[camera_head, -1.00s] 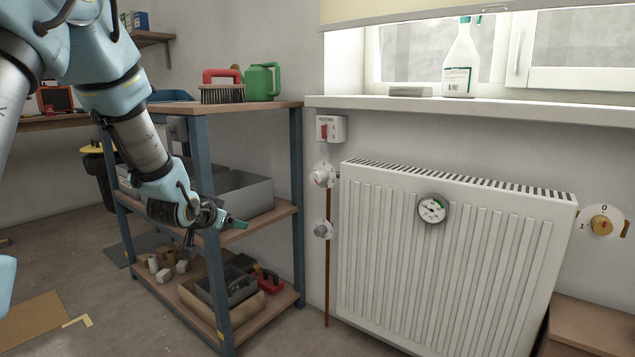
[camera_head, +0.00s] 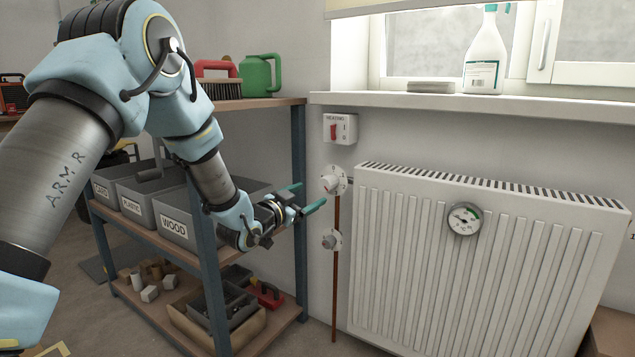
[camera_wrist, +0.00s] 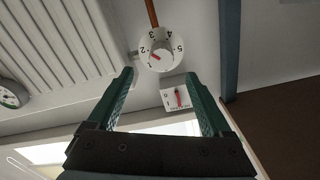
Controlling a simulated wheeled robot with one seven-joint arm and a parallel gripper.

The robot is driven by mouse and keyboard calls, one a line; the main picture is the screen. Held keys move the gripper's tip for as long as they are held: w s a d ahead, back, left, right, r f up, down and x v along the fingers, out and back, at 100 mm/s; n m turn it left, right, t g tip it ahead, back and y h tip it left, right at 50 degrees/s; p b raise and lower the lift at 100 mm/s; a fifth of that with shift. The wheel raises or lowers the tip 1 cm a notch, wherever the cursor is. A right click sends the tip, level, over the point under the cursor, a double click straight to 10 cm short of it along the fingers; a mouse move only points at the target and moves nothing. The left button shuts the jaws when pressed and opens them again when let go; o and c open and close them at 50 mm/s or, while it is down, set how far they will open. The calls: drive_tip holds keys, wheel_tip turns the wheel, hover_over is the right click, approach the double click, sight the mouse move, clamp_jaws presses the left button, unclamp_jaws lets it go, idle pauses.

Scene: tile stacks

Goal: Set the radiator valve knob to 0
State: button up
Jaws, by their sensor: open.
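The upper white knob (camera_head: 333,180) sits on a round dial on the wall, left of the radiator (camera_head: 470,270) at the top of a copper pipe. In the wrist view this dial (camera_wrist: 164,62) carries numbers, with 2 to 5 readable.
A switch box with a red switch (camera_head: 338,129) is above the upper knob. A round gauge (camera_head: 464,219) is on the radiator. The shelf unit (camera_head: 297,130) stands close beside my arm. A bottle (camera_head: 485,60) stands on the sill.

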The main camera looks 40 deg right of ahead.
sight(323, 186)
drive_tip(key=b+x, duration=0.1)
drive_tip(key=x, duration=1)
drive_tip(key=shift+w+b, duration=0.15)
drive_tip(key=shift+b, duration=0.25)
clamp_jaws()
drive_tip(key=shift+a, duration=0.1)
